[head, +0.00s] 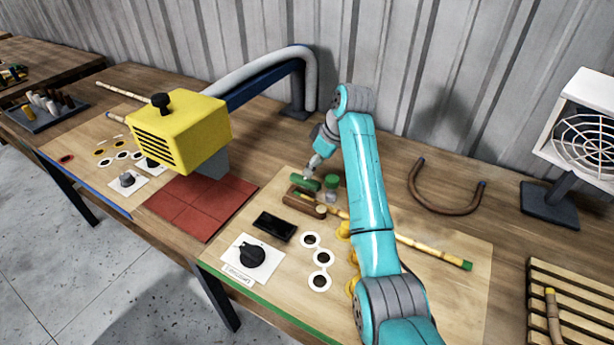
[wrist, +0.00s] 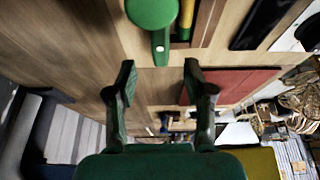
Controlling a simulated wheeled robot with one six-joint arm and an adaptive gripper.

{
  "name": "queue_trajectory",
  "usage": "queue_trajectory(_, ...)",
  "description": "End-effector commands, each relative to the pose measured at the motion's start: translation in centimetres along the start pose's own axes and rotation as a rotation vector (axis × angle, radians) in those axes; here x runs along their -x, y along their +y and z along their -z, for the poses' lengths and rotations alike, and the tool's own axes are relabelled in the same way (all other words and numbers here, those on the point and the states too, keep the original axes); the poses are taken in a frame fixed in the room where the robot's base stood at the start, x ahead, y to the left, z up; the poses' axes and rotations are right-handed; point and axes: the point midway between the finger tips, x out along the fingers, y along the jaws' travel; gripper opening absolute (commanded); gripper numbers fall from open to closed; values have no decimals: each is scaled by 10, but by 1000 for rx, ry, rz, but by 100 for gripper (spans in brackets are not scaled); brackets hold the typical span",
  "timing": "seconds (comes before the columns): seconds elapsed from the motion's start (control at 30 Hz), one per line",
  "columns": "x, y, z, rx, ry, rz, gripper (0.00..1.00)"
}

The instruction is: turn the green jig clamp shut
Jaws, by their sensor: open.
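The green jig clamp shows in the head view as a small round green cap (head: 332,181) beside a brown wooden block (head: 297,200). In the wrist view its round green knob (wrist: 151,11) is at the top, with a short green lever (wrist: 160,46) pointing down toward my gripper. My gripper (wrist: 160,72) is open and empty, its dark green fingers on either side of the lever's line, the lever's end just beyond the fingertips. In the head view my gripper (head: 305,182) is just left of the clamp. A rattan pole (head: 415,243) runs right from near the block.
A black dial (head: 251,255) on a white plate, a black box (head: 275,226) and white rings (head: 322,257) lie in front. Red tiles (head: 195,212) sit under a yellow machine (head: 180,133) at left. A bent rattan piece (head: 446,208) and a fan (head: 585,140) are at right.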

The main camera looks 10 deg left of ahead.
Motion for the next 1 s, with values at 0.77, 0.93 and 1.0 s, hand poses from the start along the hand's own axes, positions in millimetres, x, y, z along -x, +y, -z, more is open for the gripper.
queue_trajectory(0.77, -69, 0, -1, -1, -1, -1, 52)
queue_trajectory(0.93, -69, 0, -1, -1, -1, -1, 25)
queue_trajectory(1.0, -69, 0, -1, -1, -1, -1, 7)
